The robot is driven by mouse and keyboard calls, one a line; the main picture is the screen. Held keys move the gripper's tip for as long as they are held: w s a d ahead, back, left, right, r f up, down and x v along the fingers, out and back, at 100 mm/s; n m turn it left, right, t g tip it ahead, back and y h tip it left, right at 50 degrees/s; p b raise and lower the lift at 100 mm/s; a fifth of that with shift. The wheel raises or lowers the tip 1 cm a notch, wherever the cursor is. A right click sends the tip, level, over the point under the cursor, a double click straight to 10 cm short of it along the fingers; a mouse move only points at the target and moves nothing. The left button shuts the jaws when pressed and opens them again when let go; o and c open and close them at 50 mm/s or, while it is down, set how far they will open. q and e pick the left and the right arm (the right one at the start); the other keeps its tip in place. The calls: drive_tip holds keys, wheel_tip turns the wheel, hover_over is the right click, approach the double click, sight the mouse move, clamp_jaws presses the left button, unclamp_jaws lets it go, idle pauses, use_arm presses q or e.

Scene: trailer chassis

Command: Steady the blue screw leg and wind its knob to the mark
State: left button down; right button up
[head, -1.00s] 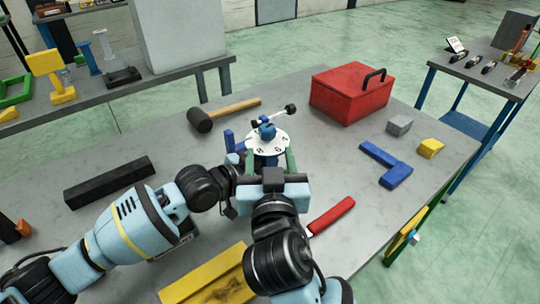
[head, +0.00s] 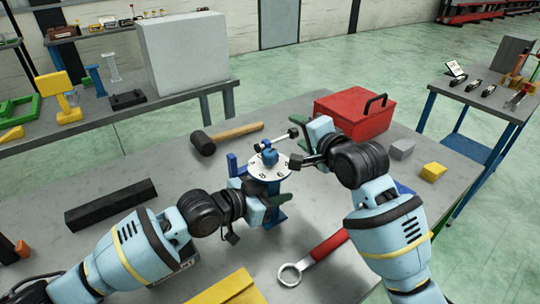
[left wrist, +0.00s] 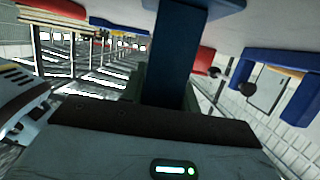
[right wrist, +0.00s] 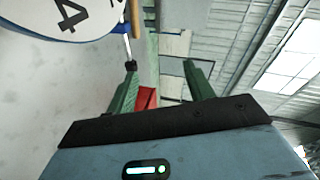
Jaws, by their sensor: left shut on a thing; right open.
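The blue screw leg (head: 274,212) stands upright on the table, with a white numbered dial (head: 262,176), a blue hub and a crossbar with dark knobs on top. My left gripper (head: 270,198) is shut on the leg's post below the dial; the left wrist view shows the blue post (left wrist: 182,50) between its fingers. My right gripper (head: 302,146) is open at the right side of the dial, close to the black knob (head: 293,132). In the right wrist view the dial (right wrist: 65,15) is upper left and a black knob (right wrist: 131,66) shows near one fingertip; contact is unclear.
A red toolbox (head: 350,112) stands behind my right gripper. A mallet (head: 225,137) lies behind the leg, a black bar (head: 110,205) to the left, a red-handled ring wrench (head: 318,252) and a yellow piece (head: 228,290) in front. Grey and yellow blocks lie at right.

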wheel_tip(320, 180, down, 5)
drive_tip(key=m+g+y, duration=0.2)
drive_tip(key=m+g, duration=0.1)
drive_tip(key=g, duration=0.1)
drive_tip(key=m+g+y, duration=0.4)
drive_tip(key=g+y, duration=0.5)
drive_tip(key=g, duration=0.2)
approach(270, 157)
drive_tip(key=shift+w+d+f, duration=0.35)
drive_tip(key=shift+w+d, duration=0.05)
drive_tip(key=shift+d, duration=0.1)
drive_tip(key=shift+w+d+f, duration=0.3)
drive_tip(key=shift+w+d, duration=0.05)
drive_tip(key=shift+d, duration=0.15)
drive_tip(key=shift+a, duration=0.1)
drive_tip(key=a, duration=0.8)
drive_tip(key=s+a, duration=0.1)
drive_tip(key=a, duration=0.3)
drive_tip(key=shift+d, duration=0.1)
drive_tip(key=c, duration=1)
drive_tip(key=shift+o, duration=0.2)
